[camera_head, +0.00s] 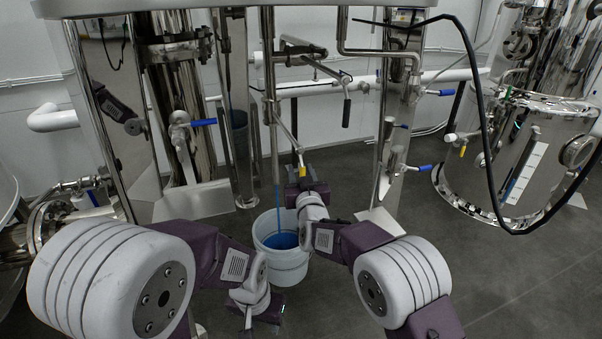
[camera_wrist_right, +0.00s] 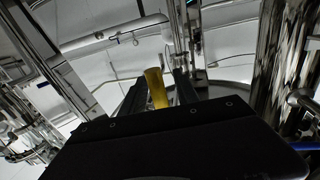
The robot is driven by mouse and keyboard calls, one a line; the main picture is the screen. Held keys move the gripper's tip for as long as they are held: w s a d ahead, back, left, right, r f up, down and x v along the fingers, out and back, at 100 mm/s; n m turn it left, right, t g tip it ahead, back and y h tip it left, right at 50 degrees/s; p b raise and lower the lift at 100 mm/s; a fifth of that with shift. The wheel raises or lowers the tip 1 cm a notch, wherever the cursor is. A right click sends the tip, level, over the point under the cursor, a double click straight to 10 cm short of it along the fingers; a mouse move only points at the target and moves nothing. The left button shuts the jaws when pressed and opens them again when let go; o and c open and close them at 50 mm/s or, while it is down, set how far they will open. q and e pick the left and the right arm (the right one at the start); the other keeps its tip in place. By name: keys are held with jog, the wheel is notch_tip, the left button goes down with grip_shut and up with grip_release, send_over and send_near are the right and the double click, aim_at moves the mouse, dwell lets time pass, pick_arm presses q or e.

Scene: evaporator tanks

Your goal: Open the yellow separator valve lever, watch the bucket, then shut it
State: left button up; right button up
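The yellow separator valve lever (camera_head: 301,158) is below the pipework in the head view. In the right wrist view the yellow lever (camera_wrist_right: 156,88) stands between the two dark fingers of my right gripper (camera_wrist_right: 160,90), which are close on both sides and look shut on it. My right gripper (camera_head: 301,177) is above the bucket's back edge in the head view. The white bucket (camera_head: 282,262) stands on the floor, with blue liquid (camera_head: 281,240) inside. A thin blue stream (camera_head: 278,205) runs down into it from the pipe. My left gripper (camera_head: 268,312) is low, in front of the bucket; its fingers are unclear.
A steel column (camera_head: 395,130) with blue-handled valves stands to the right of the bucket. A shiny tank (camera_head: 520,160) is farther right, with a black hose (camera_head: 487,130) hanging before it. Steel legs and pipes crowd the left.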

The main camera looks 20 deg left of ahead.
grip_shut()
dwell(1.3)
